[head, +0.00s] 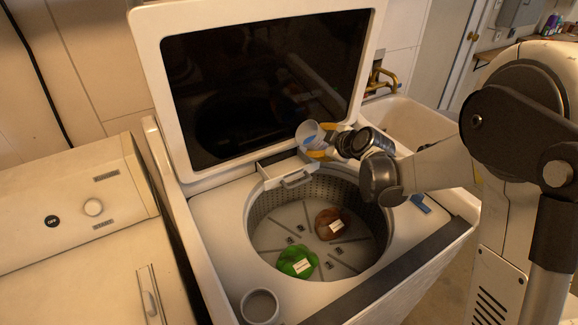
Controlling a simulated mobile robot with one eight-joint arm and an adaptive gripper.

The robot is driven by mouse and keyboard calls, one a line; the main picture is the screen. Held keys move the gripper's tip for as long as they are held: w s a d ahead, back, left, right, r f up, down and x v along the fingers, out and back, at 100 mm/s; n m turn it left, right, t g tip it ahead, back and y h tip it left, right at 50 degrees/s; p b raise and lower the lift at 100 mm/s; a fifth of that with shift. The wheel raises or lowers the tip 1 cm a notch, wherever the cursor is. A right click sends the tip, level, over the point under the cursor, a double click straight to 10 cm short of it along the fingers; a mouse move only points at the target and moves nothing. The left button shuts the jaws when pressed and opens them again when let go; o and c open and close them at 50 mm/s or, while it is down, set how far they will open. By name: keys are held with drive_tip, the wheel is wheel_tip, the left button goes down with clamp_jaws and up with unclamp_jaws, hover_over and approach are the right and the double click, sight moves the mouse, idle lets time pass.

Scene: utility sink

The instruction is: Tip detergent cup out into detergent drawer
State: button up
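The detergent cup (308,131), pale and translucent with blue inside, is held in the air above the back edge of the washer opening. It is tilted, with its wide mouth toward the left. My gripper (326,143), with yellow fingers, comes from the right and is shut on the cup. The detergent drawer (284,172) is a white tray with a handle, pulled out over the back rim of the drum. The cup is above the drawer and slightly to its right. I cannot tell whether any detergent is in the drawer.
The washer lid (150,80) stands open behind. The drum (275,232) holds a green cloth (297,262) and a brown cloth (329,224). A grey cup (260,306) sits at the washer's front left. A blue item (420,203) lies at right. A sink (412,122) is behind right.

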drive_tip(key=shift+r+n+t+h+p, duration=0.5)
drive_tip(key=shift+r+n+h+p, duration=0.1)
drive_tip(key=shift+n, duration=0.1)
idle(0.7)
drive_tip(key=shift+f+n+h, duration=0.2)
drive_tip(key=shift+n+h, duration=0.2)
drive_tip(key=shift+n, duration=0.1)
idle(0.6)
drive_tip(key=shift+a+r+n+t+h, duration=0.15)
drive_tip(key=shift+r+n+t+h, duration=0.35)
drive_tip(key=shift+r, duration=0.05)
idle(0.8)
drive_tip(key=shift+s+a+f+n+t+b, duration=0.25)
drive_tip(key=shift+s+a+n+t+b, duration=0.2)
drive_tip(key=shift+a+b, duration=0.3)
idle(0.6)
drive_tip(key=shift+s+a+f+n+t+h+b, duration=0.1)
drive_tip(key=shift+f+n+t+h+b, duration=0.25)
drive_tip(key=shift+n+h+b, duration=0.5)
idle(0.5)
drive_tip(key=shift+s+a+r, duration=0.1)
drive_tip(key=shift+a+r, duration=0.05)
drive_tip(key=shift+r, duration=0.15)
idle(0.3)
